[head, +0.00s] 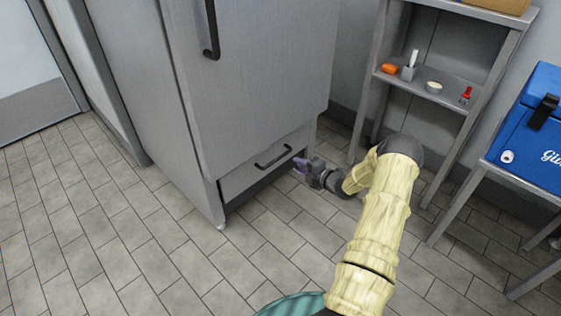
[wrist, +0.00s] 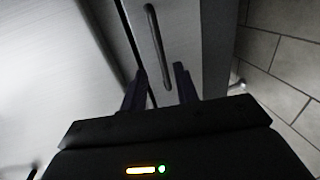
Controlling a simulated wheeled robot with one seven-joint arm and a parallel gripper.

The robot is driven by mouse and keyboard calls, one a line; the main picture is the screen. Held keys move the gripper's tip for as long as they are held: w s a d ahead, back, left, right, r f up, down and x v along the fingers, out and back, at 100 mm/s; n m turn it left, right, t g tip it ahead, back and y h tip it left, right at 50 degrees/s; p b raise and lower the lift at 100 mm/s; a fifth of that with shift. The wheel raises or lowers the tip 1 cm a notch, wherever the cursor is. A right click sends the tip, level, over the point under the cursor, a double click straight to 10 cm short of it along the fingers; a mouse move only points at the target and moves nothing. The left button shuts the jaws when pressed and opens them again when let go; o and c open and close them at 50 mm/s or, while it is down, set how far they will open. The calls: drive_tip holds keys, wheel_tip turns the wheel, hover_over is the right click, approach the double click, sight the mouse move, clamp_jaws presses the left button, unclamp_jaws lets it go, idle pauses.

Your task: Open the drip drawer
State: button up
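The drip drawer (head: 245,176) is the low grey front at the bottom of the tall grey cabinet, and it looks shut. Its dark bar handle (head: 273,157) runs across it. The handle also shows in the wrist view (wrist: 157,45), running from the top down to between the finger tips. My gripper (head: 300,164) is low, near the right end of the handle. Its two fingers stand apart in the wrist view (wrist: 160,84), one on each side of the handle's near end in the picture. I cannot tell whether they touch it.
The cabinet door (head: 255,70) above has its own dark handle (head: 211,30). A grey shelf rack (head: 440,84) with small items stands to the right, then a blue cooler (head: 535,125) on a stand. The tiled floor (head: 160,245) before the drawer is clear at the left.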

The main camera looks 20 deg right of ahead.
sight(281, 156)
drive_tip(key=b+x, duration=0.4)
drive_tip(key=x, duration=0.6)
drive_tip(key=shift+s+f, duration=0.1)
drive_tip(key=shift+w+b, duration=0.35)
clamp_jaws()
